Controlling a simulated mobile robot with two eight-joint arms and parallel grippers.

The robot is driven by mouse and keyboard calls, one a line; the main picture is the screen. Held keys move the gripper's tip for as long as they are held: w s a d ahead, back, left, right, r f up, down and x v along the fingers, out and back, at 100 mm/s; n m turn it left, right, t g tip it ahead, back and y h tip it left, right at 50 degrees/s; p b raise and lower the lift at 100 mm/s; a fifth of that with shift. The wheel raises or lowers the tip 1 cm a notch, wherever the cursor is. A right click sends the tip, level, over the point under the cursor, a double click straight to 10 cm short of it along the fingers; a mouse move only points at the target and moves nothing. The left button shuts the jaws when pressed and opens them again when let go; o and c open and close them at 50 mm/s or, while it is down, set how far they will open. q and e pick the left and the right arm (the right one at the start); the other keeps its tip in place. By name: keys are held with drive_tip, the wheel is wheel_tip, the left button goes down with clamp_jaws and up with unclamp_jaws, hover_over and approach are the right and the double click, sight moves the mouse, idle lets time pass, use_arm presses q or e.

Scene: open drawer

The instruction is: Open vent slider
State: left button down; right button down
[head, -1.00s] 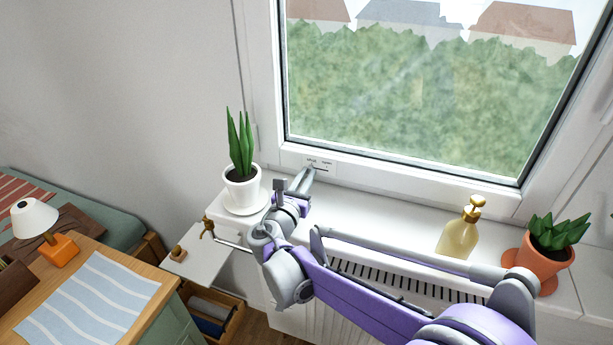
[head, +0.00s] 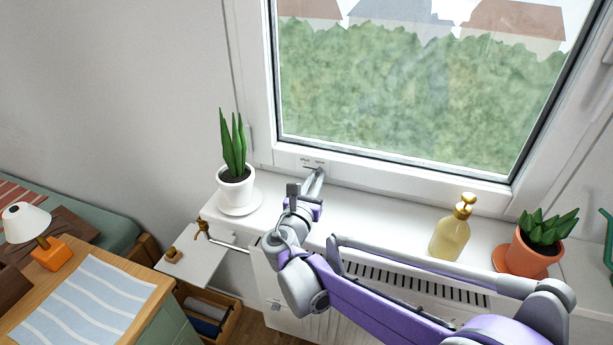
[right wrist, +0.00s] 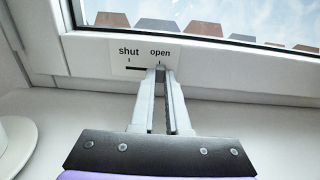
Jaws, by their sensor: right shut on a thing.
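The vent slider's white plate (right wrist: 145,57) sits on the lower window frame and is marked "shut" on the left and "open" on the right. In the right wrist view, its dark slot (right wrist: 136,68) shows under "shut". My right gripper (right wrist: 161,76) is shut on the small slider knob (right wrist: 160,67), which stands under "open" and is mostly hidden between the fingertips. In the head view, my right gripper (head: 318,173) reaches over the sill to the plate (head: 312,162). My left gripper is not in view.
A potted snake plant (head: 236,185) stands left of my right gripper on the sill (head: 375,205). A gold soap bottle (head: 451,230) and a succulent in a terracotta pot (head: 533,252) stand to the right. An open drawer (head: 210,315) is at lower left.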

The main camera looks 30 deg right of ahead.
drive_tip(key=c, duration=0.9)
unclamp_jaws()
drive_tip(key=shift+s+d, duration=0.1)
drive_tip(key=shift+s+a, duration=0.25)
drive_tip(key=shift+a, duration=0.2)
drive_tip(key=v, duration=0.9)
drive_tip(key=shift+s+a, duration=0.3)
